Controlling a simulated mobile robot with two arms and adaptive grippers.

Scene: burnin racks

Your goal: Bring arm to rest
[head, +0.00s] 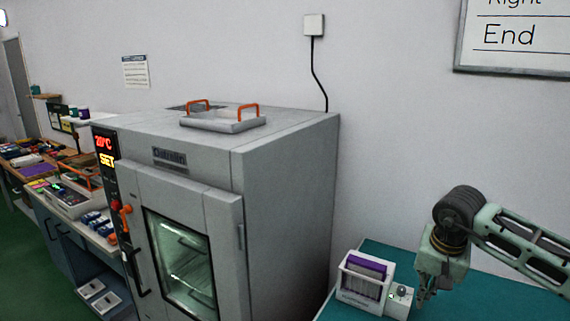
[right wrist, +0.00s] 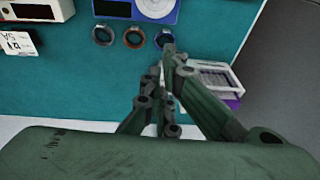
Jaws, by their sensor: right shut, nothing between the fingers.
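My right arm (head: 510,232) comes in from the right in the head view. Its green-grey gripper (head: 421,303) points down over the teal table, just right of a small white rack with purple boards. In the right wrist view my right gripper (right wrist: 166,62) is shut and empty, its dark green fingers together above the teal surface. Its fingertips partly cover one of the rings. I cannot tell their exact height above the table. My left gripper is not in view.
The white rack (head: 350,292) and a small white box (head: 399,297) stand on the teal table (head: 480,292). A grey oven (head: 285,200) with a handled tray (head: 222,122) on top stands left of it. Several rings (right wrist: 133,38) and a blue device (right wrist: 135,10) lie near the gripper.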

